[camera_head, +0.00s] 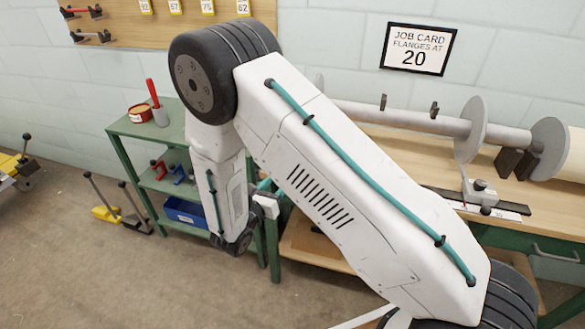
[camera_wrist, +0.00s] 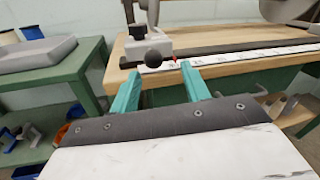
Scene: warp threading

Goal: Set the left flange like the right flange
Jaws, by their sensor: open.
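A grey shaft (camera_head: 400,116) carries a round grey flange (camera_head: 472,127). Another disc (camera_head: 550,148) stands farther right at a white roll. A thin edge of something grey, possibly another flange, shows beyond my arm at the shaft's left. A grey disc edge (camera_wrist: 288,10) is cut off at the top right of the wrist view. A grey slider with a black ball knob (camera_wrist: 153,57) sits on the bench's left end beside a white scale (camera_wrist: 230,55). My gripper (camera_wrist: 160,75) is open and empty, its teal fingertips just short of the knob and apart from it. My arm hides this area in the head view.
A second slider (camera_head: 480,195) sits on the bench below the flange. A job card (camera_head: 418,48) reads "FLANGES AT 20". The floor at left is partly clear.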

